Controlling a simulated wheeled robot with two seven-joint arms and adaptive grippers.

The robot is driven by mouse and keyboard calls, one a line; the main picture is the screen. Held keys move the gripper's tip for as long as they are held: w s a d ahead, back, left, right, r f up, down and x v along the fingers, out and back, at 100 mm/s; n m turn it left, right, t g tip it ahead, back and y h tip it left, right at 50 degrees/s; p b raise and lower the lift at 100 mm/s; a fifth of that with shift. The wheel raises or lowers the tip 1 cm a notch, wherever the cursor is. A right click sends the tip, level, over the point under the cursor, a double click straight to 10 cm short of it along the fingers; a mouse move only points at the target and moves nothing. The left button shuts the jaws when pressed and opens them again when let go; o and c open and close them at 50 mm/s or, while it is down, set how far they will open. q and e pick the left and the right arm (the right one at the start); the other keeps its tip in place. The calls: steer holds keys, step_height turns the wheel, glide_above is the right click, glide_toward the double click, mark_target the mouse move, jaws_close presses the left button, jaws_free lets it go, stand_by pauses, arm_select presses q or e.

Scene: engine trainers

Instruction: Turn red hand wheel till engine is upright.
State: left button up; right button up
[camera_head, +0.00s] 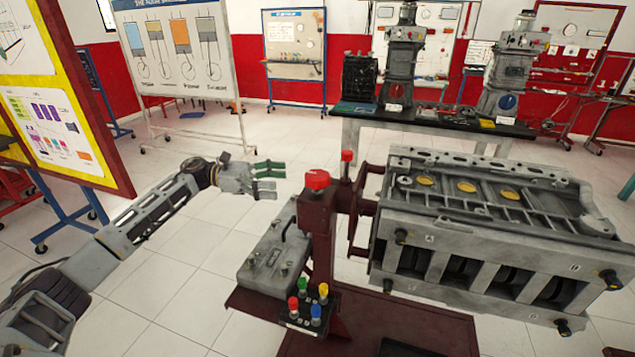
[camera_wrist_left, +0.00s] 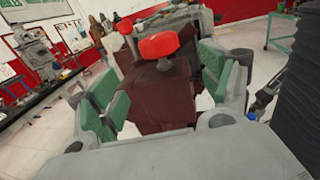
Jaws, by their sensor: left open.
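A red hand wheel (camera_head: 317,180) sits on top of the dark red post of the engine stand (camera_head: 318,235). The wheel also shows in the left wrist view (camera_wrist_left: 158,46), between and beyond the fingers. The grey engine block (camera_head: 480,230) is mounted to the right of the post. Its face with yellow discs points up and its row of openings faces me; I cannot tell whether it is exactly level. My left gripper (camera_head: 272,179) is open and empty, left of the wheel and apart from it, pointing toward the post. My right gripper is not in view.
A second, smaller red knob (camera_head: 347,156) stands behind the wheel. A grey box (camera_head: 275,262) and a panel of colored knobs (camera_head: 308,312) sit on the stand's left side. A black-topped table (camera_head: 440,122) with engines stands behind. The white floor left of the stand is clear.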

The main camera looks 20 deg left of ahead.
mark_target(318, 183)
arm_select(q)
steer(key=d, duration=0.3)
steer(key=w+d, duration=0.1)
steer(key=d, duration=0.3)
steer(key=w+d+p, duration=0.1)
steer(key=d, duration=0.3)
steer(key=shift+d, duration=0.1)
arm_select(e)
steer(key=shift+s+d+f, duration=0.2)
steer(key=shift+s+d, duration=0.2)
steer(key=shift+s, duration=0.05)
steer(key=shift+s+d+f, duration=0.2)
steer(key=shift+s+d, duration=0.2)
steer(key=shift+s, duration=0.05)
arm_select(q)
steer(key=shift+c, duration=0.2)
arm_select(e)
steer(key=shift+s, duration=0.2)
arm_select(q)
steer(key=shift+s, duration=0.1)
steer(key=c, duration=1)
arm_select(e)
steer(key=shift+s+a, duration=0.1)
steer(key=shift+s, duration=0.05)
